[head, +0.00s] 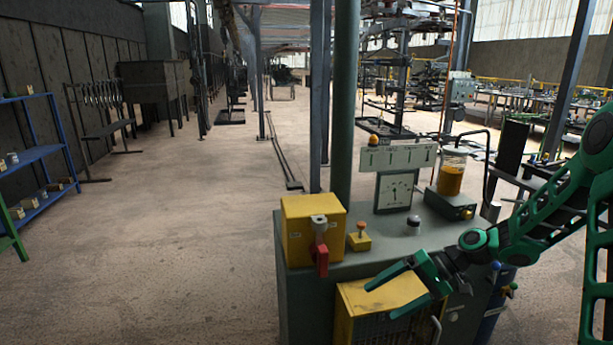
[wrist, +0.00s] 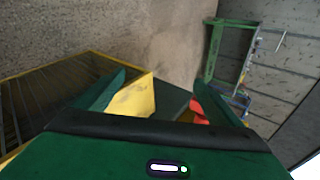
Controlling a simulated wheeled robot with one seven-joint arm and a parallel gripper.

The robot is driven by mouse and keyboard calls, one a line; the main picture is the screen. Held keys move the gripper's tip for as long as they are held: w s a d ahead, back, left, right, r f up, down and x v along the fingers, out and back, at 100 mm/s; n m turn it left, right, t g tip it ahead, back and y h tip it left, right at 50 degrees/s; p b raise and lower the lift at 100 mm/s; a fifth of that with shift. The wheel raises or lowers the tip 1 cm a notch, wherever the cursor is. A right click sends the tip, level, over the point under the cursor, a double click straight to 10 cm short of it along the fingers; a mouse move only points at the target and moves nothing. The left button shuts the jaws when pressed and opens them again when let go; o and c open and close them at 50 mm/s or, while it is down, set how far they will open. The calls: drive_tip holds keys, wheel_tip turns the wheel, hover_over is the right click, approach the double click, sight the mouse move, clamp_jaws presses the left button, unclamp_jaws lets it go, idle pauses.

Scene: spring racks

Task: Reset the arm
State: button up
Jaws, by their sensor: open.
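My green arm reaches in from the right in the head view. My gripper (head: 380,293) is open and empty, its two green fingers pointing left. It is over the front of a grey-green machine cabinet (head: 293,300), in front of a yellow box with a mesh face (head: 385,297). The wrist view shows my gripper (wrist: 160,95) with its fingers spread and nothing held between them. The yellow box (wrist: 140,97) lies beyond the fingers there. A red piece (wrist: 198,108) shows beside the right finger.
On the cabinet are a yellow switch box (head: 300,222) with a red handle (head: 321,258), an orange button (head: 361,228), a dial gauge (head: 394,191) and a jar (head: 451,172). A green post rises behind. A blue shelf (head: 40,153) stands left; the floor between is clear.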

drive_tip(key=s+d+r+m+h, duration=0.1)
drive_tip(key=s+d+r+h, duration=0.3)
drive_tip(key=s+d, duration=0.3)
drive_tip(key=s+d+r+m+h, duration=0.1)
drive_tip(key=s+d+r+h, duration=0.3)
drive_tip(key=s+d, duration=0.25)
drive_tip(key=s+d+r+m+h, duration=0.1)
drive_tip(key=s+d+r, duration=0.1)
drive_tip(key=s, duration=0.7)
drive_tip(key=s+d+r+m+h, duration=0.1)
drive_tip(key=s+d+r+m, duration=0.1)
drive_tip(key=s, duration=0.7)
wheel_tip(320, 180, up, 2)
drive_tip(key=shift+s+d+r+m, duration=0.1)
drive_tip(key=shift+s+d+m, duration=0.2)
drive_tip(key=shift+d, duration=0.5)
